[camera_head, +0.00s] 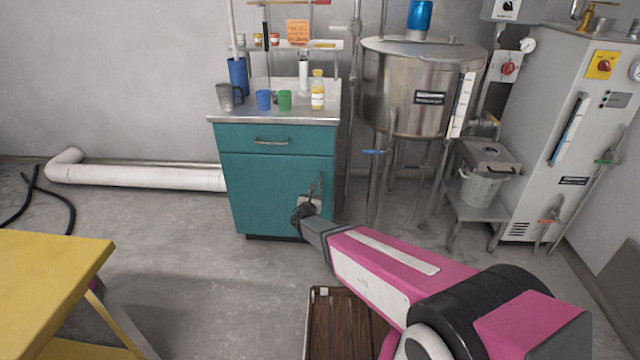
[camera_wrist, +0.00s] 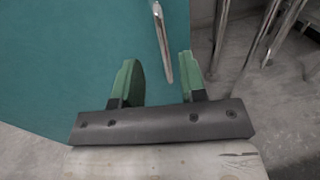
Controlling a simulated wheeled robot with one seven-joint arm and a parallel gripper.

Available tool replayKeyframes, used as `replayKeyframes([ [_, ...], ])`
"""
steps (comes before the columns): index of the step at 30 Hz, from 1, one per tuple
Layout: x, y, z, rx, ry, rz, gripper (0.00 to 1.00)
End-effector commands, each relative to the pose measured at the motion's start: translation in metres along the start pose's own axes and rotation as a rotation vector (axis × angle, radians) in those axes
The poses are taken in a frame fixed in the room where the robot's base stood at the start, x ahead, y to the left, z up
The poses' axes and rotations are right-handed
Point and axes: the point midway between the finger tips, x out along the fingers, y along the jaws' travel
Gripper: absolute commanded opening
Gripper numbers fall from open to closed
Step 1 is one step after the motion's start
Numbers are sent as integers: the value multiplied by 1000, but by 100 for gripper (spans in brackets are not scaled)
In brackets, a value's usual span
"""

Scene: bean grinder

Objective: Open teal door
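The teal door (camera_head: 262,195) is the front of the lower part of a teal cabinet, under a drawer with a horizontal handle (camera_head: 271,141). The door looks closed. It also fills the left of the wrist view (camera_wrist: 70,60). Its upright metal handle (camera_head: 320,184) is near the door's right edge, and it also shows in the wrist view (camera_wrist: 161,45). My gripper (camera_head: 308,203) is at the door's lower right, by the handle. In the wrist view its green fingers (camera_wrist: 158,80) are apart, with the handle's lower end between them. Contact cannot be seen.
Cups and bottles stand on the cabinet's metal top (camera_head: 235,116). A steel tank (camera_head: 395,90) on legs stands to the right. A yellow table (camera_head: 45,275) is at the lower left, and a brown slatted tray (camera_head: 340,325) lies below my arm.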

Motion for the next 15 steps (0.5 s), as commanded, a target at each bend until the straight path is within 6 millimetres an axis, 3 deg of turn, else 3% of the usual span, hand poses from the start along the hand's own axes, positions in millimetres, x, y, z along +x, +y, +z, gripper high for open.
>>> replayKeyframes([
  [9,58,1,-1,2,-1,-3,38],
  [15,83,0,-1,2,0,-3,38],
])
